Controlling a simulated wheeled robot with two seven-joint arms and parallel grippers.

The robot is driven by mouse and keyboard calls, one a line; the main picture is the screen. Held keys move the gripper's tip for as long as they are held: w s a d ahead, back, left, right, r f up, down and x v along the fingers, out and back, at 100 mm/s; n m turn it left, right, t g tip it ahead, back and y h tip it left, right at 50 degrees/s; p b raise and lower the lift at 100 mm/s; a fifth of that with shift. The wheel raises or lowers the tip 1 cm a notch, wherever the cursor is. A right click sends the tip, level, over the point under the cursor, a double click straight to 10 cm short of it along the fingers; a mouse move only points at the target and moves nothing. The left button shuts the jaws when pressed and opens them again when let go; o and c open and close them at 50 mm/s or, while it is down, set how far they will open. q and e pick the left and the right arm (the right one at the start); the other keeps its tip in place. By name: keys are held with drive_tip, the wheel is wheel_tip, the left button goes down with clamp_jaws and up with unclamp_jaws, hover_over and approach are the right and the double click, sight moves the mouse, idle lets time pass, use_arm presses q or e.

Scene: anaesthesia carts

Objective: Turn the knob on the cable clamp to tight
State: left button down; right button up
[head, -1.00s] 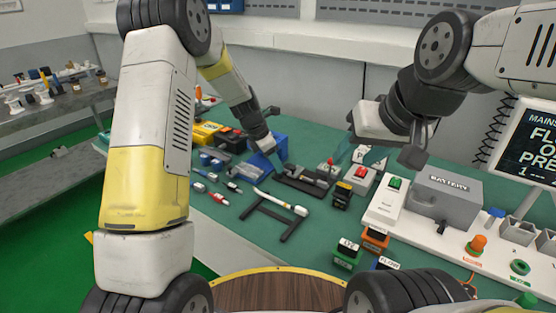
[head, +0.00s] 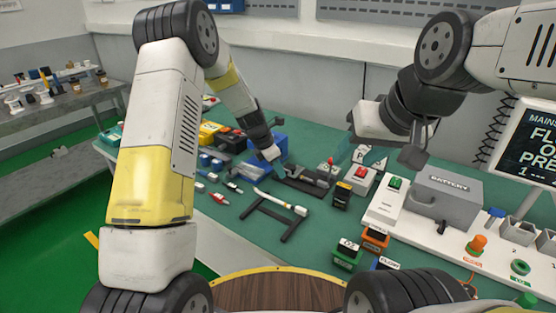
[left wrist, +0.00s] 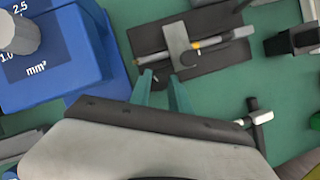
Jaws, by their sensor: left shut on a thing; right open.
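The cable clamp (head: 308,180) lies on the green table top, a dark flat base with a light rod along it. In the left wrist view its dark base (left wrist: 216,66) carries a grey T-shaped piece (left wrist: 178,40) across the rod. My left gripper (head: 281,174) is at the clamp's left end in the head view. In the left wrist view its teal fingers (left wrist: 160,76) stand a little apart at the base's edge, shut on what seems to be the clamp's knob. The knob itself is not clear between them. My right gripper (head: 362,150) is open, above the back of the table.
A blue box (left wrist: 60,55) with a grey knob and size marks stands close to the left gripper. A dark stand (head: 272,217) holds a white tool. A black-and-yellow block (head: 342,194) and a red-button box (head: 361,175) stand right of the clamp. A grey battery box (head: 447,195) is further right.

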use_arm(q)
drive_tip(key=shift+m+g, duration=0.3)
drive_tip(key=shift+m, duration=0.5)
drive_tip(key=c, duration=1.2)
unclamp_jaws()
drive_tip(key=shift+n, duration=0.6)
drive_tip(key=s+a+r+m, duration=0.3)
drive_tip(key=s+r+m, duration=0.1)
drive_tip(key=r, duration=0.4)
drive_tip(key=s+a+r+m+t, duration=0.1)
drive_tip(key=s+a+r+m, duration=0.2)
drive_tip(key=s+r, duration=0.4)
drive_tip(key=s+a+r+m+t, duration=0.1)
drive_tip(key=s+a+r+m, duration=0.2)
drive_tip(key=r, duration=0.6)
drive_tip(key=shift+s+a+r+m+y, duration=0.1)
drive_tip(key=shift+s+a+m+y, duration=0.05)
drive_tip(key=shift+s+m, duration=0.45)
drive_tip(key=shift+s+a+r+m+y, duration=0.15)
drive_tip(key=shift+s+m, duration=0.25)
drive_tip(key=shift+s, duration=0.25)
